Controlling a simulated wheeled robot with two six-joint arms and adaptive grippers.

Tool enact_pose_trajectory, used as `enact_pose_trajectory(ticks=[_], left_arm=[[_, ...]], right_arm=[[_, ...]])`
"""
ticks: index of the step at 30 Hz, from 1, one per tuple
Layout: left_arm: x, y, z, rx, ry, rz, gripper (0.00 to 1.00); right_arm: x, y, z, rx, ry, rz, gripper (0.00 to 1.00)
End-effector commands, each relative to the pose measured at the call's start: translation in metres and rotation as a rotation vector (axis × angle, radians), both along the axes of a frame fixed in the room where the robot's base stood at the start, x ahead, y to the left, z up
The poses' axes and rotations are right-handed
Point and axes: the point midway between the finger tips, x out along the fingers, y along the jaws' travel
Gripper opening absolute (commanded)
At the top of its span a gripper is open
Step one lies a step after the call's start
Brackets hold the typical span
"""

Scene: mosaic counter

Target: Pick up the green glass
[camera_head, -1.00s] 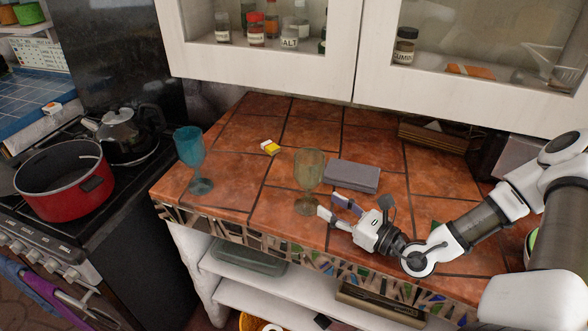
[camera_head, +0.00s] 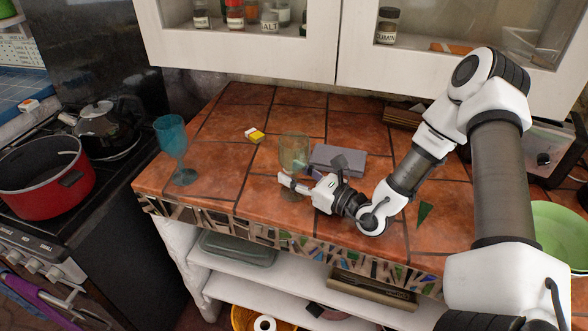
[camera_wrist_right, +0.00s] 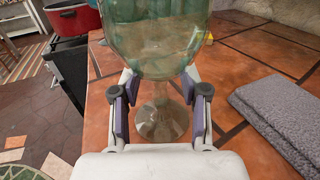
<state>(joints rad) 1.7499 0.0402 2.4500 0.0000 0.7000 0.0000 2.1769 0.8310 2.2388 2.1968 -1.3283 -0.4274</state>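The green glass (camera_head: 293,152) is a clear, olive-tinted goblet standing upright on the tiled counter. In the right wrist view its bowl (camera_wrist_right: 160,40) fills the top, with the stem and round foot below. My right gripper (camera_head: 287,183) is at the stem, under the bowl. In the wrist view my right gripper (camera_wrist_right: 160,88) has one finger on each side of the stem, with gaps visible, so it is open. In the head view the gripper covers part of the stem and foot. My left gripper is not in view.
A blue goblet (camera_head: 172,140) stands left on the counter. A grey folded cloth or box (camera_head: 338,160) lies just right of the green glass, and a small yellow-white item (camera_head: 254,135) behind. A green bowl (camera_head: 560,235) is far right. The stove holds a red pot (camera_head: 45,190).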

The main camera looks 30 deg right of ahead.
Motion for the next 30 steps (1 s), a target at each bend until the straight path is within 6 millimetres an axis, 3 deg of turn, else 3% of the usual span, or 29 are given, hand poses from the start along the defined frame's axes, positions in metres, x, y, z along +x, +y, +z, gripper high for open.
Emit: enact_pose_trajectory(ticks=[1, 3, 4, 17, 26, 30], left_arm=[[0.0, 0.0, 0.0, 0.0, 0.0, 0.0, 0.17], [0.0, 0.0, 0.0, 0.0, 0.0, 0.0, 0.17], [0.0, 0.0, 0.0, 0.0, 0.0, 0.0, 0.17], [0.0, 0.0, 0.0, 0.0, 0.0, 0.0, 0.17], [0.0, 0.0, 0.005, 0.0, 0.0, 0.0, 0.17], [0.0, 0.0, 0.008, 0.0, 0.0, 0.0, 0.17]], right_arm=[[0.0, 0.0, 0.0, 0.0, 0.0, 0.0, 0.3], [0.0, 0.0, 0.0, 0.0, 0.0, 0.0, 0.06], [0.0, 0.0, 0.0, 0.0, 0.0, 0.0, 0.0], [0.0, 0.0, 0.003, 0.0, -0.001, 0.0, 0.0], [0.0, -0.001, 0.04, 0.003, -0.004, -0.002, 0.0], [-0.031, 0.007, 0.04, 0.008, 0.002, -0.002, 0.0]])
